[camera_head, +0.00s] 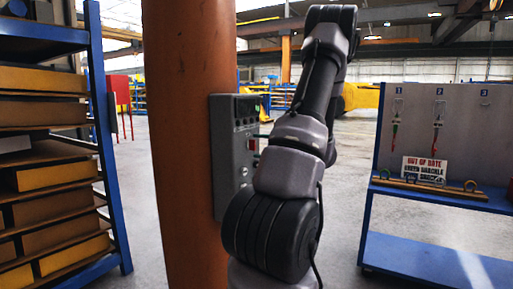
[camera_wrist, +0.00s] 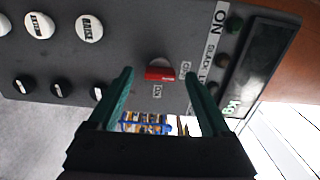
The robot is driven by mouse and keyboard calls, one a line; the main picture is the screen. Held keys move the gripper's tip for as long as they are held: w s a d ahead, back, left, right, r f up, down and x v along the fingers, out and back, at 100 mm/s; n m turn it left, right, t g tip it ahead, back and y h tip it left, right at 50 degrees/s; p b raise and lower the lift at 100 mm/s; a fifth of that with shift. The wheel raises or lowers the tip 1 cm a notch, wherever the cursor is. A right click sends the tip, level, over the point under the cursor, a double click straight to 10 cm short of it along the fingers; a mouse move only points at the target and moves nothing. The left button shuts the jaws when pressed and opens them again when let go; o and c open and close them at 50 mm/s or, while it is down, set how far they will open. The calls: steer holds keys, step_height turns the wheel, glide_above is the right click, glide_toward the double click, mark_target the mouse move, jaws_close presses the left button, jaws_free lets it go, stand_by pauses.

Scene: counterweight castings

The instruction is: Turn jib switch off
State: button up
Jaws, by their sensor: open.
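The jib switch appears to be the red knob (camera_wrist: 159,74) on the grey control box (camera_wrist: 110,50) in the wrist view. Small labels sit below it and to its right; their text is too small to read surely. My gripper (camera_wrist: 159,76) is open, with one teal finger on each side of the red knob. I cannot tell whether either finger touches it. In the head view the control box (camera_head: 224,150) is mounted on the orange column. My arm hides part of the box there, and only a bit of teal finger shows by its face.
The orange column (camera_head: 183,120) stands behind the box. Several white and black knobs (camera_wrist: 40,25) share the panel, with a dark display (camera_wrist: 262,60) at right. A blue rack (camera_head: 97,110) stands left, and a blue bench (camera_head: 420,255) with a backboard stands right.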

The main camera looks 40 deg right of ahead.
steer(key=v, duration=0.9)
steer(key=shift+w+a, duration=0.1)
steer(key=shift+a, duration=0.05)
steer(key=w+a+r+n+g+y, duration=0.1)
steer(key=a+r+n+g, duration=0.15)
steer(key=a+g, duration=0.65)
steer(key=w+a+r+n+g+y, duration=0.15)
steer(key=a+n, duration=0.25)
steer(key=a, duration=1.1)
steer(key=s+a+r+n+h, duration=0.1)
steer(key=s+a+r+h, duration=0.2)
steer(key=a, duration=0.4)
steer(key=s+a+r+n+h, duration=0.2)
steer(key=s+a+r+h, duration=0.2)
steer(key=s+a, duration=0.3)
steer(key=shift+s+r+t, duration=0.45)
steer(key=shift+s+r, duration=0.05)
steer(key=shift+h, duration=0.25)
